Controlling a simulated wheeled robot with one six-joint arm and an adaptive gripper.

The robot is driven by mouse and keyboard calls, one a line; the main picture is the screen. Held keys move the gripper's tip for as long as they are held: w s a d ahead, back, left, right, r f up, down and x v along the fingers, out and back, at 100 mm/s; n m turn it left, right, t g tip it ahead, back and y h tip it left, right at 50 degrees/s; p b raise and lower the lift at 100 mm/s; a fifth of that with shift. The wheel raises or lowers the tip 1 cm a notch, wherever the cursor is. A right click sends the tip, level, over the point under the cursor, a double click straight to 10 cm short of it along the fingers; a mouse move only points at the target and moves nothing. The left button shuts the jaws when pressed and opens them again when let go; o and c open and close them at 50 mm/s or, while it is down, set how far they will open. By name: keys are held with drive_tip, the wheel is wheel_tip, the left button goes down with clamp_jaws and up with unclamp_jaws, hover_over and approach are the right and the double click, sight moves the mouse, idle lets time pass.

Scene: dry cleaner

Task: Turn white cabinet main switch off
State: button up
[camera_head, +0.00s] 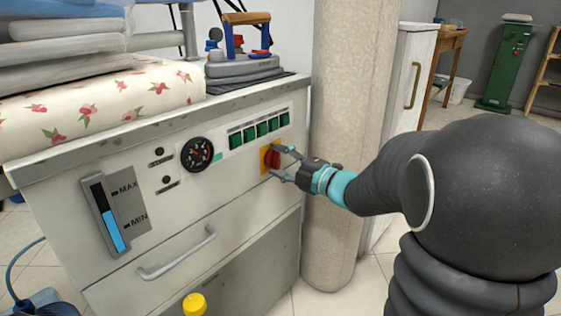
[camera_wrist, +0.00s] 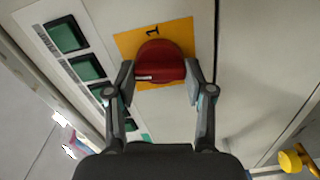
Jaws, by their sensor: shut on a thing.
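The white cabinet (camera_head: 187,230) stands at the left, its front panel facing me. Its main switch is a red knob (camera_head: 272,160) on a yellow plate at the panel's right end. In the wrist view the red knob (camera_wrist: 159,62) sits on the yellow plate (camera_wrist: 128,42), with a "1" printed above the knob and a pale mark near its lower left. My gripper (camera_head: 282,164) is shut on the knob, one finger on each side. It also shows in the wrist view (camera_wrist: 160,80). The part of the plate below the knob is largely hidden.
Green buttons (camera_head: 262,129), a round gauge (camera_head: 197,154) and a level indicator (camera_head: 105,215) share the panel. An iron (camera_head: 242,68) and floral fabric (camera_head: 95,105) lie on top. A pillar (camera_head: 345,120) stands close right of the cabinet. A yellow knob (camera_head: 194,305) is low in front.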

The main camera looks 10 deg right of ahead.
drive_tip(key=shift+n, duration=1)
drive_tip(key=o, duration=1.2)
drive_tip(key=shift+c, duration=0.2)
drive_tip(key=shift+s, duration=0.1)
drive_tip(key=v, duration=1.2)
